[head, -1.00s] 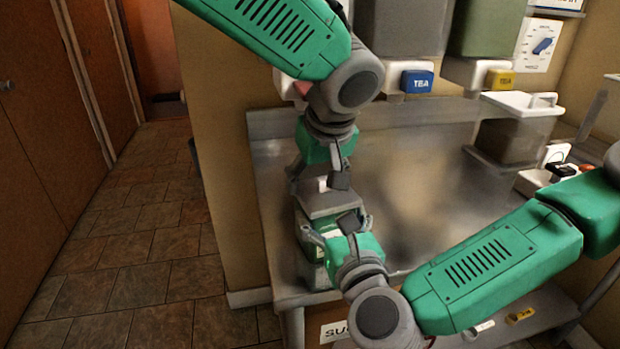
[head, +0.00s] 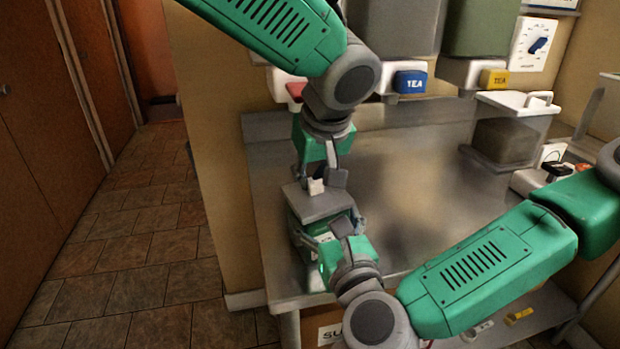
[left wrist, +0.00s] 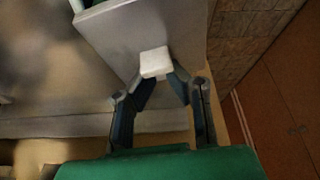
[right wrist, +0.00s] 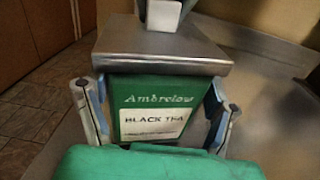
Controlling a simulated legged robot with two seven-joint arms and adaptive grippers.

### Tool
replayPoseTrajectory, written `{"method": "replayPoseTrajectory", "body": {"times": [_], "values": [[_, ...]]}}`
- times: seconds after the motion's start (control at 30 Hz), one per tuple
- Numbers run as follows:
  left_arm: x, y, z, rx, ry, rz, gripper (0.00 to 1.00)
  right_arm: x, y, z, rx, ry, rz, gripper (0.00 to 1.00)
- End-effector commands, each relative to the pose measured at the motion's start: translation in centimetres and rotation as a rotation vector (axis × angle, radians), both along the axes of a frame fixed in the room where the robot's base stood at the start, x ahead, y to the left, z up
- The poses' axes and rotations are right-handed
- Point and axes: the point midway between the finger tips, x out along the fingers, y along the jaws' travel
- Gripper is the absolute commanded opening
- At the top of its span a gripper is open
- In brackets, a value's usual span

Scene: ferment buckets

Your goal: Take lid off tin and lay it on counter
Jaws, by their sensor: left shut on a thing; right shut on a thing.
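The tin (right wrist: 117,113) is a green box labelled "Ambrelow BLACK TEA", upright at the counter's left front. My right gripper (right wrist: 155,112) is shut on the tin, one finger on each side. The square grey metal lid (head: 318,207) is on top of the tin, and I see no clear gap beneath it. The lid also shows in the right wrist view (right wrist: 160,57) and left wrist view (left wrist: 125,38). Its pale knob (left wrist: 155,62) stands at the middle. My left gripper (head: 320,181) comes from above and is shut on the knob; the fingertips are partly hidden.
The metal counter (head: 420,205) is bare to the right of the tin. Dispensers with blue (head: 410,81) and yellow (head: 494,79) tabs hang at the back. A clear lidded container (head: 508,135) stands back right. My right forearm crosses the front right.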

Motion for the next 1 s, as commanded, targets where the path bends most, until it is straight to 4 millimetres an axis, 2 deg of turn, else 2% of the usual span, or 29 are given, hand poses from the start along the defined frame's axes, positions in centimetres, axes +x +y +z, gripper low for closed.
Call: {"method": "replayPoseTrajectory", "body": {"times": [0.03, 0.07, 0.47, 1.0], "values": [[-0.5, 0.7, -0.6, 0.021, 0.022, 0.009, 0.0, 1.1, -1.2, 0.0, 0.0, -0.004, -0.044, 0.26], [-0.5, 0.7, -0.6, 0.021, 0.022, 0.009, 0.0, 1.1, -1.3, 0.0, 0.001, -0.005, -0.046, 0.26], [-0.4, 0.4, -0.5, 0.014, 0.021, 0.005, 0.0, 1.0, -0.9, 0.0, -0.001, -0.004, -0.034, 0.25], [-0.5, 0.4, 1.6, 0.011, 0.013, 0.006, 0.0, 0.7, -0.8, 0.0, 0.0, -0.003, -0.028, 0.24]]}}
